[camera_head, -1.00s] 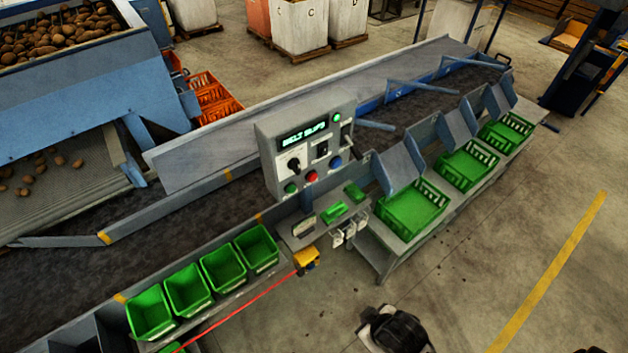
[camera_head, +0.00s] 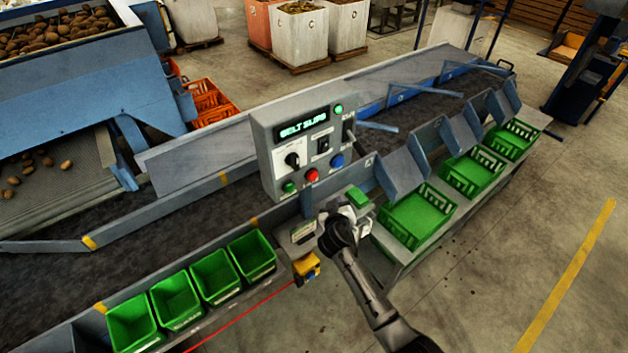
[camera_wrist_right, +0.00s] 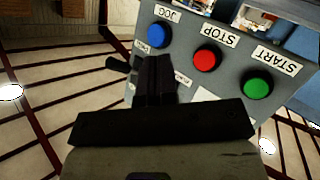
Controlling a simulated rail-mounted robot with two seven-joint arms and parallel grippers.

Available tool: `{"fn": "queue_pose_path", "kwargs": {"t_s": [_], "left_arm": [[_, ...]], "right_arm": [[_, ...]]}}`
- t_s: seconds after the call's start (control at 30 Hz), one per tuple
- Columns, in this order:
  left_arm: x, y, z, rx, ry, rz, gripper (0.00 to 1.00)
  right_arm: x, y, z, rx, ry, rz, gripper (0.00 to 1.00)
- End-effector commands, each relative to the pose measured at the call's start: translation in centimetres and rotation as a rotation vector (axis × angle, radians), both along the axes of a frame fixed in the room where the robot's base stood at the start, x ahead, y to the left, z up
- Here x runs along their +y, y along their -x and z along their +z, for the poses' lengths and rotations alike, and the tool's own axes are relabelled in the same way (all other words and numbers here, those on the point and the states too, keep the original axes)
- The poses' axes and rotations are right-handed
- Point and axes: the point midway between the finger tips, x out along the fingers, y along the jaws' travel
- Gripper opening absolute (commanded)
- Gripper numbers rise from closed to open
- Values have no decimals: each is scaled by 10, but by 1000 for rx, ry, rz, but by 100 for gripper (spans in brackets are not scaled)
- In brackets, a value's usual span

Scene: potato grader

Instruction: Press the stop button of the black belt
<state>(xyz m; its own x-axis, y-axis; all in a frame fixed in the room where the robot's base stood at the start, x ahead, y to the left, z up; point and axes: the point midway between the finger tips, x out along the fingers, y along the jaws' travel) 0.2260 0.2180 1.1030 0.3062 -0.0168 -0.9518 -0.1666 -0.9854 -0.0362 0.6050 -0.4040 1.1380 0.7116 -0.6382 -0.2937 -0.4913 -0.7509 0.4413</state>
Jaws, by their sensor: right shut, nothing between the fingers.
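The red stop button (camera_head: 312,175) is on the grey control box (camera_head: 264,150), between a green button (camera_head: 289,187) and a blue button (camera_head: 337,161). In the right wrist view the panel appears upside down; the red button (camera_wrist_right: 207,58) has a STOP label beside it. The black belt (camera_head: 130,215) runs behind the box. My right gripper (camera_head: 332,214) is in front of and below the box. Its fingers (camera_wrist_right: 158,62) are shut and empty, pointing towards the panel to the left of the red button in the wrist view; a gap to the panel cannot be judged. My left gripper is out of view.
The display reads BELT SLIPS, with a green lamp (camera_head: 339,109) lit. A black rotary knob (camera_head: 292,159) and a switch are above the buttons. A green item (camera_head: 356,196) lies on the ledge beside my gripper. Green crates (camera_head: 253,255) line the front; the floor at right is clear.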

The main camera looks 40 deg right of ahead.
Motion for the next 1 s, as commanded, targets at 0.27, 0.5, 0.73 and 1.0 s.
{"fn": "queue_pose_path", "kwargs": {"t_s": [0.27, 0.5, 0.73, 1.0], "left_arm": [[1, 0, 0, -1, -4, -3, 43], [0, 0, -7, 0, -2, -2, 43], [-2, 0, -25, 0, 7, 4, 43], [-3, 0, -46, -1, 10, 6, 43]], "right_arm": [[0, 0, 0, 1, 0, 0, 0], [0, -11, -2, -1, -1, 0, 0], [1, -38, -4, 0, -1, -1, 0], [2, -68, -4, -1, -1, 0, 0]]}}
